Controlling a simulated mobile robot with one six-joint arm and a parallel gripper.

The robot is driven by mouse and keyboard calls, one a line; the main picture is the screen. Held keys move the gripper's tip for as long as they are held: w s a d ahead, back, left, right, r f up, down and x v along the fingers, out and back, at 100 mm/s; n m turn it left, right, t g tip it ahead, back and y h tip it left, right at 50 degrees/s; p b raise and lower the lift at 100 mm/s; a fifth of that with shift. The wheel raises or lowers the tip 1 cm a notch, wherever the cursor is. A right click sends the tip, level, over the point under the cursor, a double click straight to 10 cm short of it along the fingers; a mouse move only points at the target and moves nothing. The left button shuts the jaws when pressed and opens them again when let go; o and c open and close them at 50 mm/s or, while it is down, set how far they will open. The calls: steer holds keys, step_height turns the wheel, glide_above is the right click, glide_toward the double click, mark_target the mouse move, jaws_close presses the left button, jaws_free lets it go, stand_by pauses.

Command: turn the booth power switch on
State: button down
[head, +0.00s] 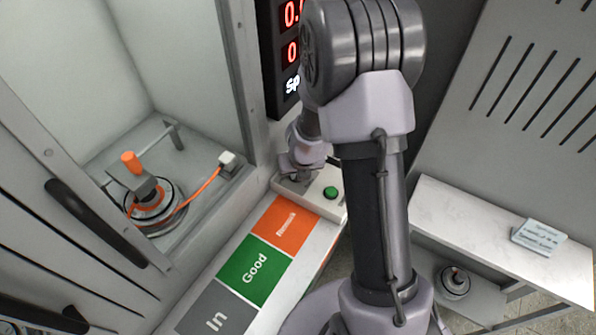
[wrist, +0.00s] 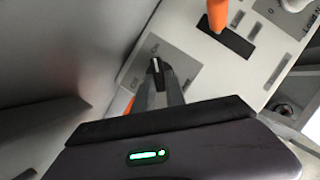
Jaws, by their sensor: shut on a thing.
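The booth power switch (wrist: 155,66) is a small dark rotary knob with a pale mark, on a grey plate (wrist: 183,68) with small labels at its sides. My gripper (wrist: 157,73) is shut on the knob, its two fingers narrowing onto it. I cannot read for certain which label the mark points to. In the head view my gripper (head: 293,177) reaches down to the left end of a pale control box (head: 313,198). The switch itself is hidden there by my gripper and wrist.
A green button (head: 330,193) is on the box's right part. The wrist view shows an orange lever (wrist: 217,14) in a black slot. The booth at left holds a hub motor (head: 153,205) and an orange cable (head: 203,187). Coloured bench areas include green Good (head: 245,273). A red display (head: 290,50) stands behind.

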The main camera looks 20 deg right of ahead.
steer(key=c, duration=1.4)
jaws_free()
steer(key=p+v, duration=1.1)
steer(key=v, duration=0.6)
steer(key=shift+s+r+p, duration=0.1)
steer(key=shift+r+p, duration=0.15)
steer(key=shift+p, duration=0.05)
